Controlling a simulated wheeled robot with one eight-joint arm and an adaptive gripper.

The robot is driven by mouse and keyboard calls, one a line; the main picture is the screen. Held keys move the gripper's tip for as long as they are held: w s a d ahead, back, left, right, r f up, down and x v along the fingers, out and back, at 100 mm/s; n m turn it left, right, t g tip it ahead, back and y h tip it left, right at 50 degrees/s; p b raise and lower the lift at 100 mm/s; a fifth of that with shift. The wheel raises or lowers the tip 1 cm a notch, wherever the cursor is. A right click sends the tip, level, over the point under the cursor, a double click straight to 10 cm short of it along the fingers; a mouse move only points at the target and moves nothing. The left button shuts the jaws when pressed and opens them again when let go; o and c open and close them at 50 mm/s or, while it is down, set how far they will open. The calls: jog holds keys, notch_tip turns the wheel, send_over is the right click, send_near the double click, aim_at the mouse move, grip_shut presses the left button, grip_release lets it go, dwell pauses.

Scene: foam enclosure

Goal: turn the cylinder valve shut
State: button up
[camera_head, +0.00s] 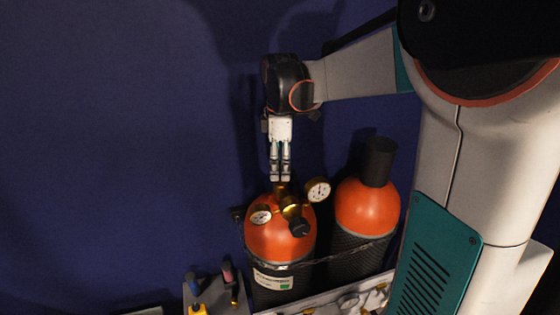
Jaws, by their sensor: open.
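The left cylinder (265,243) has an orange shoulder, a dark body and a white-green label. A brass valve and regulator (291,211) sit on its top, with two round gauges (318,190) and (261,217) and a black knob (299,228) at the front. My gripper (280,180) points down just above the valve top, its fingers open with a narrow gap. The fingertips are very close to the brass top; I cannot tell whether they touch it. The valve's handwheel is not clearly visible.
A second orange cylinder (366,207) with a black cap (379,161) stands to the right. A strap (330,258) runs across both. A grey holder (217,296) with small tools stands at the lower left. The blue wall (120,140) is clear on the left.

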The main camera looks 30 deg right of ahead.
jog(key=shift+c, duration=0.5)
jog(key=c, duration=1)
jog(key=shift+o, duration=0.2)
